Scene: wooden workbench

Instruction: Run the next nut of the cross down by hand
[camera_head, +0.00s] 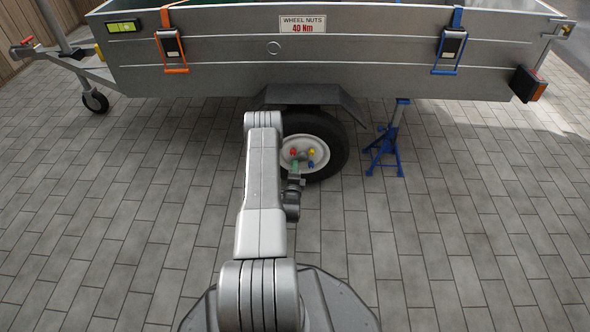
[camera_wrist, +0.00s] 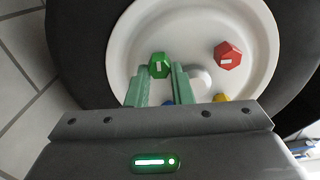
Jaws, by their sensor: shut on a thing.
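The wheel (camera_head: 332,141) has a white rim with coloured hex nuts around a grey hub (camera_wrist: 200,78). In the wrist view the green nut (camera_wrist: 158,65) sits at the tips of my gripper (camera_wrist: 160,72), whose pale green fingers are shut on it. The red nut (camera_wrist: 228,55) is to the right. The yellow nut (camera_wrist: 221,97) and blue nut (camera_wrist: 168,103) are partly hidden by my gripper. The head view also shows the red (camera_head: 293,153), yellow (camera_head: 311,151) and blue (camera_head: 311,164) nuts. How far the green nut is threaded I cannot tell.
The grey trailer (camera_head: 220,62) stands above the wheel, with a mudguard (camera_head: 310,96) close over the tyre. A blue axle stand (camera_head: 386,147) is just right of the wheel. A sign (camera_head: 303,24) reads "WHEEL NUTS 40 Nm". The paving (camera_head: 450,230) at right is clear.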

